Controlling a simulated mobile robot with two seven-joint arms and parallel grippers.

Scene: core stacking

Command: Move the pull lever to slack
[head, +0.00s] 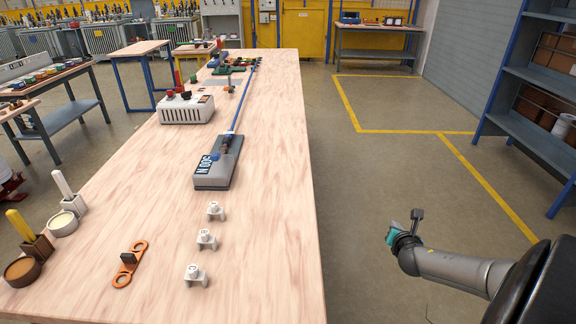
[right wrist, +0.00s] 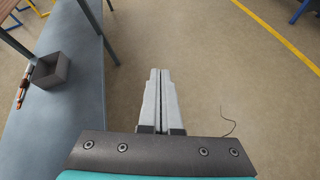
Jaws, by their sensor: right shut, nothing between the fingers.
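A grey block marked 500 N (head: 216,163) lies on the long wooden table. A blue line or rod (head: 245,95) runs from it toward the far end, where several small blue, green and red parts (head: 228,68) stand. A small upright piece with an orange part (head: 230,86) stands beside the line. I cannot tell which part is the pull lever. My right gripper (head: 417,215) is off the table's right side, over the floor, far from these parts. In the right wrist view its fingers (right wrist: 160,72) are shut together and empty. My left gripper is not in view.
A white box with knobs (head: 187,108) stands left of the line. Several white clips (head: 205,240), an orange link (head: 129,264) and small pots (head: 22,270) are nearer. A blue-grey surface with a grey box (right wrist: 50,70) shows in the wrist view. Open floor lies right.

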